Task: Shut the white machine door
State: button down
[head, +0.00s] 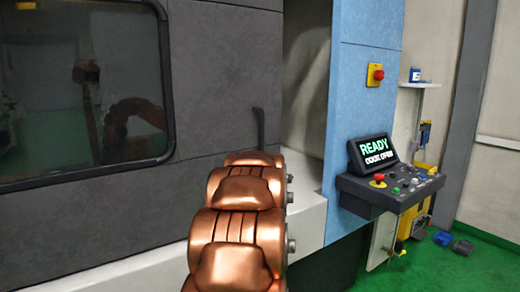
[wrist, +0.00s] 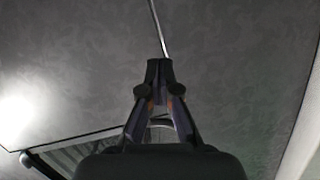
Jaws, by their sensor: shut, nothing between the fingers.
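The machine door (head: 215,70) looks dark grey, not white, with a large dark window (head: 80,90) at the left. It stands partly open: a pale gap (head: 305,85) lies between its right edge and the blue panel. A dark upright bar, seemingly the handle (head: 258,128), is near that edge, its lower end hidden behind my copper arm. In the wrist view my gripper (wrist: 159,68) is shut and empty in front of a grey surface (wrist: 230,60), apparently the door. I cannot tell whether it touches. In the head view the arm hides my gripper.
The blue panel (head: 365,100) carries a red stop button (head: 378,74). A control console (head: 390,185) juts out at right, its screen (head: 373,151) reading "READY DOOR OPEN". A pale ledge (head: 305,215) runs below the door. Small boxes (head: 462,246) lie on the green floor.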

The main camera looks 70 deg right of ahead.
jog(key=s+d+n+t+y, duration=0.1)
jog(key=s+d+n+t, duration=0.3)
jog(key=s, duration=0.6)
jog(key=w+d+g+p, duration=0.1)
jog(key=w+d+p, duration=0.5)
jog(key=d, duration=0.4)
jog(key=shift+d+p, duration=0.4)
jog(key=shift+p, duration=0.45)
